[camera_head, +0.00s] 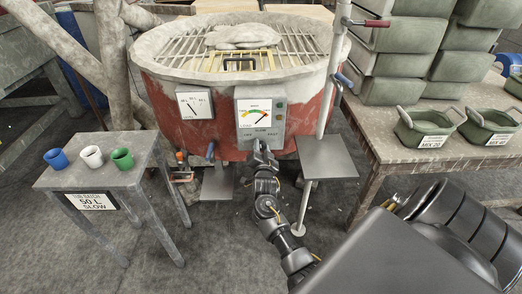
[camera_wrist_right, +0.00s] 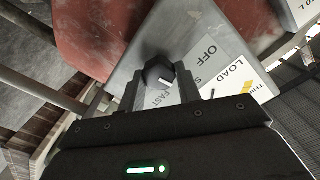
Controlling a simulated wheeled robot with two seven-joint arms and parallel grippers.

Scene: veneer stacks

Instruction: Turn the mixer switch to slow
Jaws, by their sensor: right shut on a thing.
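The mixer (camera_head: 300,120) is a red drum with a grey rim and a grate on top. Its grey control panel (camera_head: 278,135) carries a coloured dial and a switch labelled OFF, SLOW and FAST. My right gripper (camera_head: 261,148) reaches the lower part of the panel and hides the switch there. In the right wrist view the dark switch knob (camera_wrist_right: 157,70) sits between the fingertips of my right gripper (camera_wrist_right: 157,88), which is shut on it. A small white mark shows on the knob; which label it points at is hard to tell. My left gripper is not in view.
A small table (camera_head: 90,178) at left holds blue, white and green cups and a card reading 50 L, SLOW. A grey pole (camera_head: 322,90) and a small plate (camera_head: 325,157) stand just right of the panel. A table (camera_head: 395,148) at right holds green bins.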

